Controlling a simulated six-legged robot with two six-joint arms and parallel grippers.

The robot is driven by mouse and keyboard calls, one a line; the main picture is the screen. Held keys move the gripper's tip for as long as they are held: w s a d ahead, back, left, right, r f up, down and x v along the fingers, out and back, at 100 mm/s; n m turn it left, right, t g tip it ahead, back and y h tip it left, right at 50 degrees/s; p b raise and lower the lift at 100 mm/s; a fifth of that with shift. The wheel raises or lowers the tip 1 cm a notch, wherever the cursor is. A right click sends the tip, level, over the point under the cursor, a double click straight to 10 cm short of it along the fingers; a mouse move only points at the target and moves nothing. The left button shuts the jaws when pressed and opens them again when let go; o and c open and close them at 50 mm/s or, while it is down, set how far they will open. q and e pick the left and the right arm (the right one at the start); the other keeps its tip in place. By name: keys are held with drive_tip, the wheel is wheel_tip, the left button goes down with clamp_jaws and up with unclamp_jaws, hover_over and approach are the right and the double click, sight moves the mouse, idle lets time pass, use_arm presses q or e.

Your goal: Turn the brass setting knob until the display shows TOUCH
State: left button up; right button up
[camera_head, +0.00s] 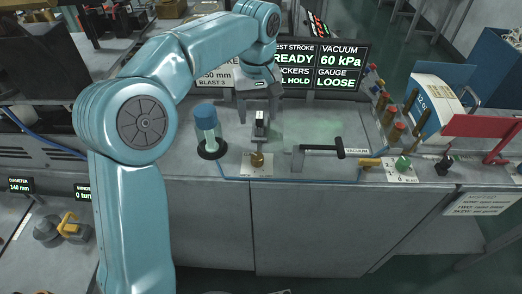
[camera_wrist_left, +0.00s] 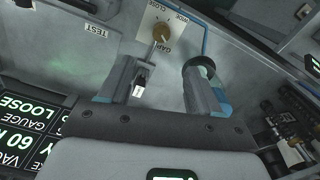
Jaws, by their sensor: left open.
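The brass setting knob (camera_head: 257,159) sits on a pale plate on the front of the bench. In the left wrist view the knob (camera_wrist_left: 161,33) is beyond my fingertips, on a plate marked CLOSE, WIDE and GAP. The display (camera_head: 336,68) reads LOOSE under GAUGE. My left gripper (camera_head: 258,114) is open, pointing down above the bench behind the knob and apart from it. In the left wrist view its two fingers (camera_wrist_left: 157,80) are spread, with a small upright grey post (camera_wrist_left: 140,82) showing between them. My right gripper is not seen.
A blue-capped clear cylinder (camera_head: 206,128) on a black base stands left of the knob. A black-handled lever (camera_head: 322,149) lies to its right. A green knob (camera_head: 403,162) and several brass-coloured parts are farther right. The bench top between the post and lever looks clear.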

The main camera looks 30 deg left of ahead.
sight(257, 156)
use_arm(q)
wheel_tip(257, 156, down, 15)
drive_tip(key=shift+s+a+r, duration=0.1)
drive_tip(key=shift+f, duration=0.25)
drive_tip(key=shift+s+r, duration=0.1)
drive_tip(key=shift+s, duration=0.1)
drive_tip(key=shift+w, duration=0.15)
drive_tip(key=c, duration=1)
